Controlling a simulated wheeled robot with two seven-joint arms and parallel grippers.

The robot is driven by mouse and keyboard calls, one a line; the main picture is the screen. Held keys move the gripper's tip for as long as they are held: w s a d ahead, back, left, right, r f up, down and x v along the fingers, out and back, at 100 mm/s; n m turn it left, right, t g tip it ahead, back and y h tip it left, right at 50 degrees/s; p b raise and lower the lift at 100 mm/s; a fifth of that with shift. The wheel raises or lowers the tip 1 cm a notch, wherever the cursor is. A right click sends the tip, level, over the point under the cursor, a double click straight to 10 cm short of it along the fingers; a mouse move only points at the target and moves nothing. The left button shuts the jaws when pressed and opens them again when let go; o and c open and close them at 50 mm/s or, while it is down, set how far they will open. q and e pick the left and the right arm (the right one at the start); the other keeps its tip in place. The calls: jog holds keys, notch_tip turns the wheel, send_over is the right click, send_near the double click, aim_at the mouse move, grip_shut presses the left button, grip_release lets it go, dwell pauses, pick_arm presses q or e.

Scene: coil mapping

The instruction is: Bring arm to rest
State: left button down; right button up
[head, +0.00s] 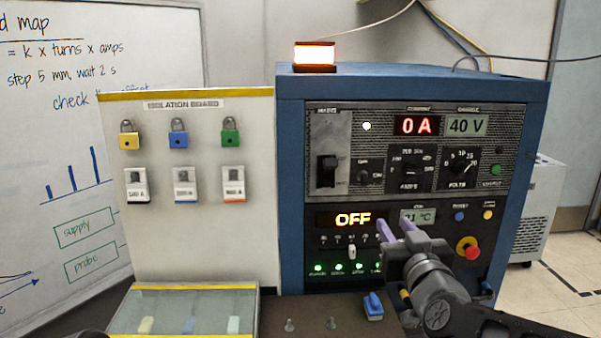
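My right arm comes in from the lower right, and its gripper (394,222) stands in front of the lower panel of the blue power supply cabinet (420,86). Its two purple fingers point at the panel, with a gap between them and nothing seen held. They cover part of the panel between the orange OFF display (343,219) and the temperature display (424,215). I cannot tell whether the fingertips touch the panel. My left gripper is not in view.
The isolation board (250,150) with padlocks stands left of the cabinet. A clear-lidded box (190,288) lies below it. A blue clip-like part (373,306) sits near my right wrist. A red knob (467,247) is right of my gripper. The lamp (315,55) on top glows.

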jog(key=s+a+f+m+g+y, duration=0.1)
jog(key=s+a+f+g, duration=0.2)
jog(key=f, duration=0.9)
jog(key=s+a+f+g+y, duration=0.1)
jog(key=s+a+f+g, duration=0.15)
jog(key=f, duration=0.95)
jog(key=s+a+f+m+g, duration=0.1)
jog(key=s+a+f+g, duration=0.15)
jog(key=f, duration=0.85)
jog(key=s+a+f+g+y, duration=0.1)
jog(key=s+f+g, duration=0.8)
jog(key=s+f, duration=1.4)
jog(key=shift+s+a+f+m, duration=0.4)
jog(key=shift+s+a, duration=0.45)
jog(key=shift+s, duration=0.3)
